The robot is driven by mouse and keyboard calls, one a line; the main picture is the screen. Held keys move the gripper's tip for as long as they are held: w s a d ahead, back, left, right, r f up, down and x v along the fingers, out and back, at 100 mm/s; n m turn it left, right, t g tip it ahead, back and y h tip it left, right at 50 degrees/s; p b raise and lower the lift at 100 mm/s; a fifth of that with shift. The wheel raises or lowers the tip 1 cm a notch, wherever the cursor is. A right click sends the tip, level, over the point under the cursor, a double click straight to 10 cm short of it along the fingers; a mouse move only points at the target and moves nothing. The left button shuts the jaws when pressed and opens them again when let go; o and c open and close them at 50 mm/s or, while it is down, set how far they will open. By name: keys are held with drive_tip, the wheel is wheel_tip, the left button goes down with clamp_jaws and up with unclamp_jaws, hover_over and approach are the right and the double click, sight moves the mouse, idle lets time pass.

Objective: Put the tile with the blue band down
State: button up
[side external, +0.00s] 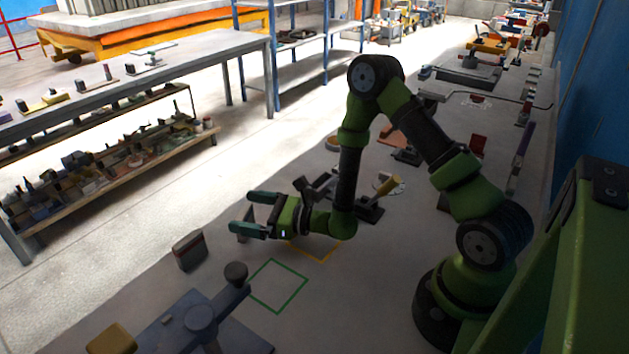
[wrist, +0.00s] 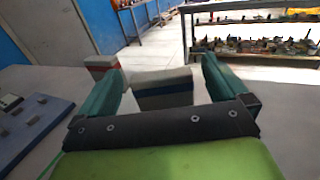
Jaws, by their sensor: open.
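My gripper (side external: 248,213) is low over the bench in the side view, lying nearly level and open. In the wrist view its two green fingers (wrist: 160,72) stand apart on either side of a grey tile with a dark blue band (wrist: 166,88). The tile appears to stand upright; I cannot tell whether either finger touches it. In the side view it is mostly hidden by the gripper. A second grey tile with a red band (side external: 189,250) stands apart to the lower left; it also shows left of the fingers in the wrist view (wrist: 101,62).
A green square outline (side external: 277,286) and a yellow outline (side external: 318,252) mark the bench near my gripper. A blue plate with a knobbed fixture (side external: 203,320) is at the front. The green outline is empty.

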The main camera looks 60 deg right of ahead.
drive_tip(key=v, duration=0.9)
drive_tip(key=shift+s+d, duration=0.15)
drive_tip(key=shift+s, duration=0.15)
drive_tip(key=shift+s+r, duration=0.15)
drive_tip(key=shift+s, duration=0.05)
drive_tip(key=s+a+r+n+g+y, duration=0.7)
drive_tip(key=a+r+n+g+y, duration=0.3)
drive_tip(key=n, duration=0.5)
drive_tip(key=s+a+r+n+g+h, duration=0.2)
drive_tip(key=s+n+g+h, duration=0.4)
drive_tip(key=s+n+g, duration=0.1)
drive_tip(key=w+d+r+n+t+h, duration=0.1)
drive_tip(key=d+r+n+t+h, duration=0.4)
drive_tip(key=d, duration=0.5)
wheel_tip(320, 180, up, 3)
drive_tip(key=t+h, duration=0.2)
drive_tip(key=h, duration=0.1)
drive_tip(key=shift+d+n+t+h, duration=0.2)
drive_tip(key=shift+n+t+h, duration=0.1)
drive_tip(key=shift+h, duration=0.1)
drive_tip(key=shift+r, duration=0.1)
